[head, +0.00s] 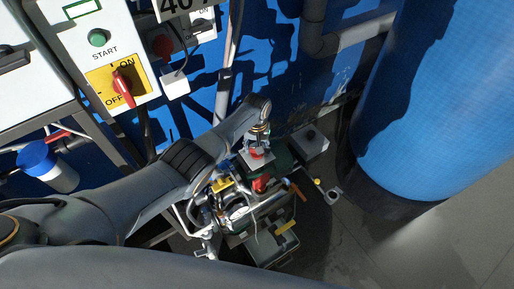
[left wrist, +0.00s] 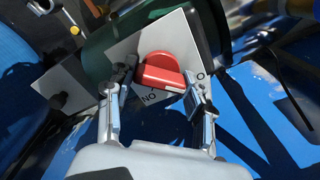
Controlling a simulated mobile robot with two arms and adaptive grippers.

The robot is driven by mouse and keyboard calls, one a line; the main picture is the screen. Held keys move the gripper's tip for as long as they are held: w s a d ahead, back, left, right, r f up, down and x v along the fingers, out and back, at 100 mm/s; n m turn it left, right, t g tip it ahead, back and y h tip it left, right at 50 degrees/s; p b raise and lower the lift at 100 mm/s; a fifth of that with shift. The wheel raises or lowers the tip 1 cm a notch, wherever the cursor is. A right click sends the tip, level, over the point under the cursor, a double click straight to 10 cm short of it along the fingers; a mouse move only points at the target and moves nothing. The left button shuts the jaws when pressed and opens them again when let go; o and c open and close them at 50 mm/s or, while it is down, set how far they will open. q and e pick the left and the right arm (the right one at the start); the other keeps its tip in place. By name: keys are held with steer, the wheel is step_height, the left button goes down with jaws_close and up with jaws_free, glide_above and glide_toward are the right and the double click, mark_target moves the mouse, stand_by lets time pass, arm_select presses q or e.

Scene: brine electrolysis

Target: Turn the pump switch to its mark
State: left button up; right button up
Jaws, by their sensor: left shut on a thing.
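The pump switch has a red knob (left wrist: 165,74) on a white plate (left wrist: 178,32), in the middle of the left wrist view. Upside-down ON lettering shows beside the knob, partly covered, and an O mark stands near the right finger. My left gripper (left wrist: 158,80) has one finger on each side of the knob and is shut on it. In the head view my left gripper (head: 258,146) points down at the small plate (head: 251,166), with a bit of red under its fingers. Most of the switch is hidden there. My right gripper is not in view.
Pump gear with a red part (head: 262,183), pipes and a grey bin (head: 262,250) crowd around the gripper. A control panel with a red ON/OFF switch (head: 123,88) hangs at upper left. A large blue tank (head: 440,100) stands right. Floor at lower right is clear.

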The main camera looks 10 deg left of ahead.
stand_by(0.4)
arm_select(q)
steer(key=o, duration=1.2)
steer(key=shift+c, duration=0.2)
step_height(320, 180, up, 12)
